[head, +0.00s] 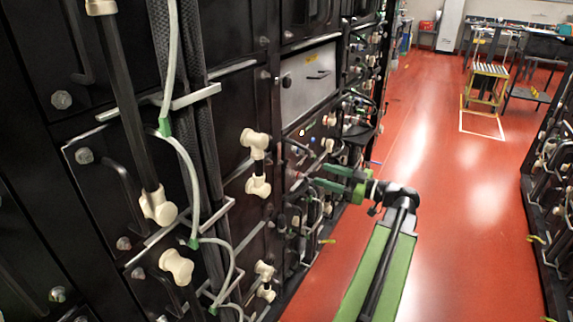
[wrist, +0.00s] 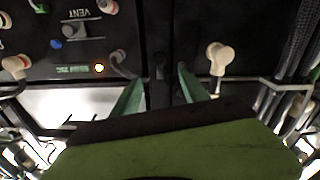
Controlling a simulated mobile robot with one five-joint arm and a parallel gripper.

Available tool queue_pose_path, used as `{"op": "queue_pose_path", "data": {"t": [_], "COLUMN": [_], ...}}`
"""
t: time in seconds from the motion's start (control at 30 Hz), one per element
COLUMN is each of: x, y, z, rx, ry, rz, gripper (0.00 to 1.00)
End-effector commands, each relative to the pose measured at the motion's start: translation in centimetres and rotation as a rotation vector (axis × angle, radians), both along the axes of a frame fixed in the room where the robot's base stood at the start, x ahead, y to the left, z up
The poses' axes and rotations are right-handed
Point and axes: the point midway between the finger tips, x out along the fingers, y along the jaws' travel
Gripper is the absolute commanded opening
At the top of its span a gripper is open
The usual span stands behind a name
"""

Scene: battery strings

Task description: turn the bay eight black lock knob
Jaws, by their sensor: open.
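My gripper (head: 320,176) reaches left to the dark battery cabinet front in the head view, its two green fingers apart. In the wrist view my gripper (wrist: 160,88) shows both fingers spread, pointing at a black panel. A small dark shape (wrist: 160,66), probably the black lock knob, stands out faintly between the fingers in the wrist view. It is black on black, so its outline and turn angle are hard to tell. I see no clear contact between the fingers and it. In the head view I cannot make out the knob near the fingertips.
A panel marked VENT, upside down, with a blue button (wrist: 56,44) and a lit lamp (wrist: 99,68) lies left of the fingers. A cream connector (wrist: 217,56) juts out at their right. Cream connectors (head: 257,141) and cables line the cabinets. The red floor (head: 440,200) is clear.

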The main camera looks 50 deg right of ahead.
Motion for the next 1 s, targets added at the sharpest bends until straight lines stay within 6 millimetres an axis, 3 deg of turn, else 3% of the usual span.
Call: {"op": "queue_pose_path", "data": {"t": [0.3, 0.5, 0.7, 1.0], "x": [7.8, 11.9, 13.8, 14.0], "y": [1.8, 2.8, 3.3, 3.3], "z": [0.0, 0.0, 0.0, 0.0], "rx": [0.001, 0.002, 0.002, 0.002], "ry": [0.001, 0.002, 0.002, 0.002], "rz": [0.001, -0.001, -0.003, -0.004], "gripper": [0.52, 0.52, 0.52, 0.51]}}
